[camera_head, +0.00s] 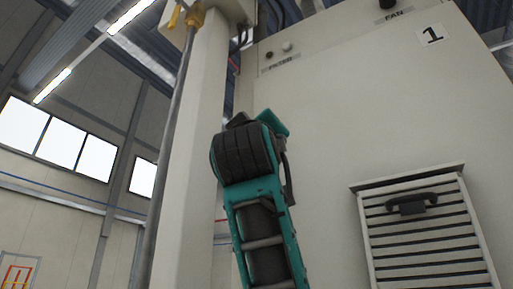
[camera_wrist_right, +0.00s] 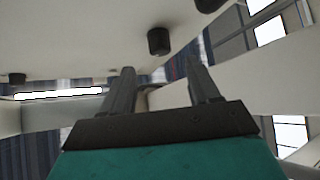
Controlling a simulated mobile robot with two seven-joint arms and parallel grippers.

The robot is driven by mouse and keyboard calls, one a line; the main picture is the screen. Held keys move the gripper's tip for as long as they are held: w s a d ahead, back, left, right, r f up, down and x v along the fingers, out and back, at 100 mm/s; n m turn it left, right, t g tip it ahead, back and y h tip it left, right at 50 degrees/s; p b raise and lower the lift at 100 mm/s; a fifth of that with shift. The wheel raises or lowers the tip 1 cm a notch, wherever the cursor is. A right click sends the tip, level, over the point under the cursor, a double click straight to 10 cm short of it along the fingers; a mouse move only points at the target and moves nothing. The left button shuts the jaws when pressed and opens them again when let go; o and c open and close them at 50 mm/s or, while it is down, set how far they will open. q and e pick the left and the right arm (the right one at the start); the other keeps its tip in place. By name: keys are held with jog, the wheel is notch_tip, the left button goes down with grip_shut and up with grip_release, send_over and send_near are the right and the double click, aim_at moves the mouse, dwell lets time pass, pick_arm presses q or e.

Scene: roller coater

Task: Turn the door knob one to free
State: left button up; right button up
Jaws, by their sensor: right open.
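A tall cream cabinet (camera_head: 330,130) carries a "1" label at its upper right. A black knob (camera_head: 388,3) sits above the FAN label at the top edge. A white knob (camera_head: 287,46) and a dark knob (camera_head: 269,55) sit above the FILTER label. I cannot tell which one is door knob one. A teal and black arm, apparently my right, rises in front of the cabinet; its fingers are hidden in the head view. In the right wrist view my right gripper (camera_wrist_right: 161,82) is open and empty, with a black cylindrical knob (camera_wrist_right: 159,41) beyond and above its fingers.
A louvred vent (camera_head: 425,235) with a black handle (camera_head: 411,203) is on the cabinet at lower right. A cream column (camera_head: 200,150) with a grey pipe (camera_head: 165,140) stands left of the arm. Another dark knob (camera_wrist_right: 17,78) shows at the left of the wrist view.

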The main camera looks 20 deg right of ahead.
jog(key=b+v, duration=0.1)
jog(key=v, duration=0.4)
jog(key=shift+s+a+f, duration=0.1)
jog(key=shift+s+f, duration=0.15)
jog(key=shift+s, duration=0.05)
jog(key=shift+r, duration=0.1)
jog(key=s+d+r+n+g+y+p, duration=0.2)
jog(key=s+d+r+n+g+y, duration=0.25)
jog(key=r+n+y, duration=0.6)
jog(key=w+f+n+h+p, duration=0.1)
jog(key=w+n+p, duration=0.1)
jog(key=w, duration=1)
jog(key=shift+w+d+f+t+h+p, duration=0.3)
jog(key=shift+f+t+h+p, duration=0.05)
jog(key=shift+p, duration=0.4)
